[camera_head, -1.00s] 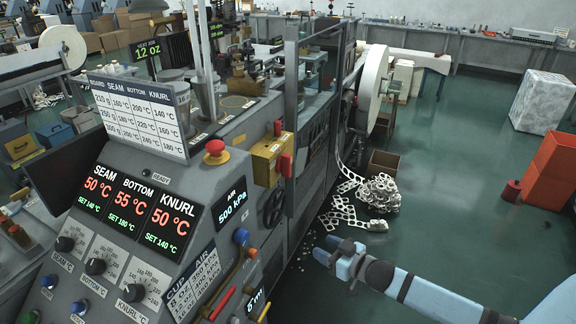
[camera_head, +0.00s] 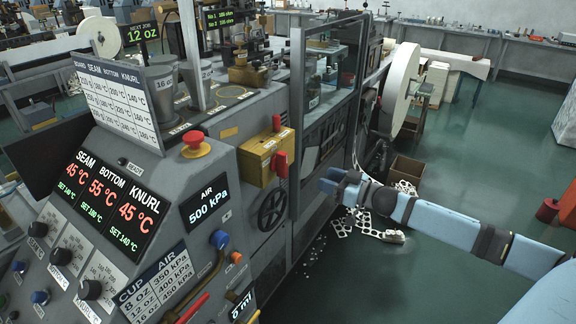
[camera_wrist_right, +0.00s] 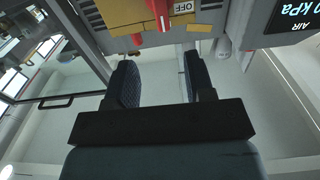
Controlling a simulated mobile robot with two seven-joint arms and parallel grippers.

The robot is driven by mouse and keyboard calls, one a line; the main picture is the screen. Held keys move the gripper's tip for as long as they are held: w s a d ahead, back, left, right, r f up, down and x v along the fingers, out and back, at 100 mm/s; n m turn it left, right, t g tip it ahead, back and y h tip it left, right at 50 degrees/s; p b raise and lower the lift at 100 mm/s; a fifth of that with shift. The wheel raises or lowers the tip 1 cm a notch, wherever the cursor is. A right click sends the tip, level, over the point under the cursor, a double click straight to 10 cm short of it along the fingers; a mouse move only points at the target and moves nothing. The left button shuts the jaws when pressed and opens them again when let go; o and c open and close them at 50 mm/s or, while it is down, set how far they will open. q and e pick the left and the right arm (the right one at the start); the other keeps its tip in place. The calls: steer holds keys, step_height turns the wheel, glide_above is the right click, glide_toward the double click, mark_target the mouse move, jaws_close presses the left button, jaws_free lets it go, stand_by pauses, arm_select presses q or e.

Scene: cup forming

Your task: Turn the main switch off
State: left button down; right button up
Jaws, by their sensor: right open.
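The main switch is a yellow box (camera_head: 258,158) on the machine's side, with a red handle (camera_head: 281,163) at its right edge. A smaller red part (camera_head: 277,124) stands on top of it. In the right wrist view the yellow box (camera_wrist_right: 113,14) is cut by the top edge, with the red handle (camera_wrist_right: 160,12) beside a label reading OFF (camera_wrist_right: 184,7). My right gripper (camera_head: 330,182) is right of the handle and apart from it. Its two fingers (camera_wrist_right: 159,64) are spread and empty, facing the switch. My left gripper is not in view.
A red emergency button (camera_head: 194,143) sits on the panel left of the switch. A black handwheel (camera_head: 271,209) is below the switch. A framed guard (camera_head: 296,110) stands close to the right of the switch. Open green floor (camera_head: 450,150) lies to the right.

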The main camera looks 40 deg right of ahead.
mark_target(286, 165)
steer(key=p+x, duration=0.1)
steer(key=x, duration=1.2)
steer(key=shift+w+a, duration=0.2)
jaws_close()
